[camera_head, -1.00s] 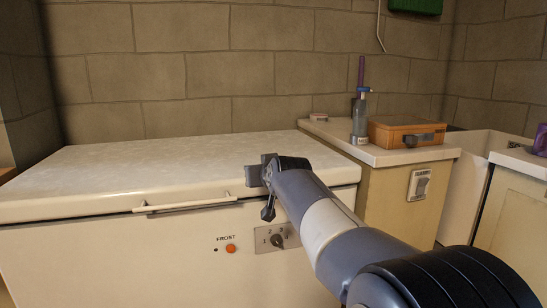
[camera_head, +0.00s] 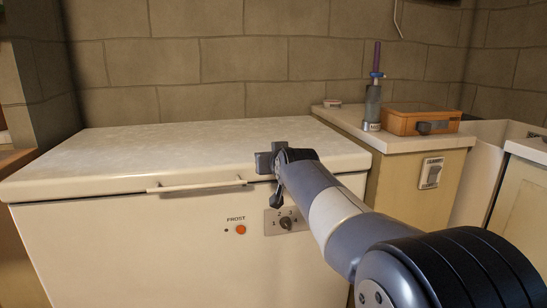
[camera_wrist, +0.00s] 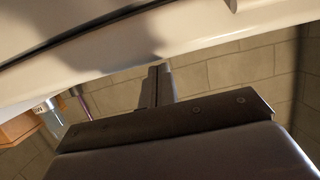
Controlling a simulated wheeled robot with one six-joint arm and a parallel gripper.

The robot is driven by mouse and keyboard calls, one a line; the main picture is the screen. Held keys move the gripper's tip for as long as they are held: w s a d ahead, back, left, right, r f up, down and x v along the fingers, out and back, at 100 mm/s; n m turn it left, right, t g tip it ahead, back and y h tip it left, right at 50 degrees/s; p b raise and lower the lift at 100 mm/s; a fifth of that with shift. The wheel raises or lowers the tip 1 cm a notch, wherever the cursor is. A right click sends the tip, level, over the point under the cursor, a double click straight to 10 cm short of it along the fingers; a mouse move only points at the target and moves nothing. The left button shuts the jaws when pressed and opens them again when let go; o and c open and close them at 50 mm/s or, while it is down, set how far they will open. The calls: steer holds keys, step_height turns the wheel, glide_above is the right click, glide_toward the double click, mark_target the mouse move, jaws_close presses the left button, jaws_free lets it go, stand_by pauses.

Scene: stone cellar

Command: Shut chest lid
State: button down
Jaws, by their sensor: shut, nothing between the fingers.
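The chest is a white freezer (camera_head: 120,250) with a pale lid (camera_head: 190,150) on top. The lid lies down flat over the body, with a dark seam between them along the front. A white bar handle (camera_head: 197,187) runs along the lid's front edge. My gripper (camera_head: 266,161) is shut and empty, at the lid's front edge to the right of the handle. I cannot tell whether it touches the lid. In the wrist view the shut fingers (camera_wrist: 157,84) are close to the lid's pale edge (camera_wrist: 120,50), with the dark seam at upper left.
A dial (camera_head: 286,223) and an orange FROST light (camera_head: 241,230) are on the chest front. A block wall stands behind.

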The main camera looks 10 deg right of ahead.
steer(key=s+p, duration=0.3)
steer(key=s, duration=0.6)
steer(key=shift+s+r, duration=0.25)
steer(key=shift+r, duration=0.05)
steer(key=shift+w, duration=0.15)
steer(key=w+b, duration=0.2)
steer(key=w, duration=0.7)
stand_by(0.3)
steer(key=shift+w, duration=0.1)
